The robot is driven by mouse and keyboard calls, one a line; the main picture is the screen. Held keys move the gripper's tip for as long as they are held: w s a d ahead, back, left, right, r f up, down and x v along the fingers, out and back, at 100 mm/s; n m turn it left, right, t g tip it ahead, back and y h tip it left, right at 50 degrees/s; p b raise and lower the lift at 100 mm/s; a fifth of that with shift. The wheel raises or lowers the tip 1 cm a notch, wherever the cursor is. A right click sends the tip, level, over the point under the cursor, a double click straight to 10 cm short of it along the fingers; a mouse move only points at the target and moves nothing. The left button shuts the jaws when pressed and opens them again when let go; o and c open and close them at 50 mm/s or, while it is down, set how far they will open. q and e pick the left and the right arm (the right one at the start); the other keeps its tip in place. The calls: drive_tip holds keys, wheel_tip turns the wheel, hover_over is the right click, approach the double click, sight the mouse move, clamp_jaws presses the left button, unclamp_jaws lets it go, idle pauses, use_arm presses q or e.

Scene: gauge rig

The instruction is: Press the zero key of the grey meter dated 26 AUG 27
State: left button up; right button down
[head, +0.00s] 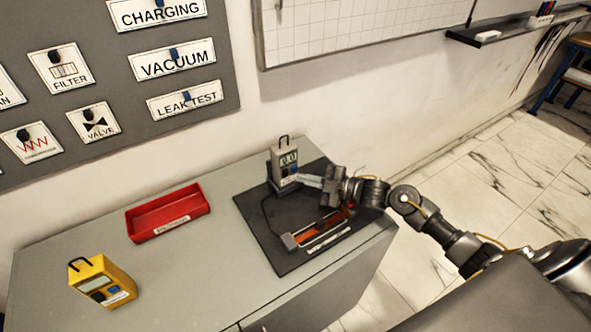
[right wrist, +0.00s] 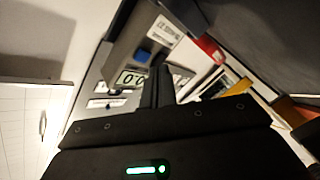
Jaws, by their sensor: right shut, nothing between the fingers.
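The grey meter (head: 278,160) stands upright at the back of a black mat, with its handle on top and a lit display facing out. In the right wrist view its display (right wrist: 130,78) shows digits partly covered by my fingers, and a blue key (right wrist: 142,56) sits beside a white label (right wrist: 165,31). The label's date is too small to read. My right gripper (head: 299,178) is shut and empty, its tips at the lower front of the meter. In the right wrist view, the gripper (right wrist: 157,72) shows close to the blue key; I cannot tell whether they touch. My left gripper is out of view.
A yellow meter (head: 112,280) stands at the front left of the grey cabinet top. A red tray (head: 168,230) lies in the middle. On the black mat (head: 262,222), a flat orange-and-grey fixture (head: 318,229) lies in front of the grey meter. The cabinet top between tray and mat is clear.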

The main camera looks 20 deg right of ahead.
drive_tip(key=s+p, duration=0.1)
drive_tip(key=s, duration=0.2)
drive_tip(key=shift+s+d+r+p, duration=0.15)
drive_tip(key=shift+s+d+p, duration=0.1)
drive_tip(key=shift+p, duration=0.1)
drive_tip(key=shift+s+d, duration=0.1)
drive_tip(key=shift+s, duration=0.6)
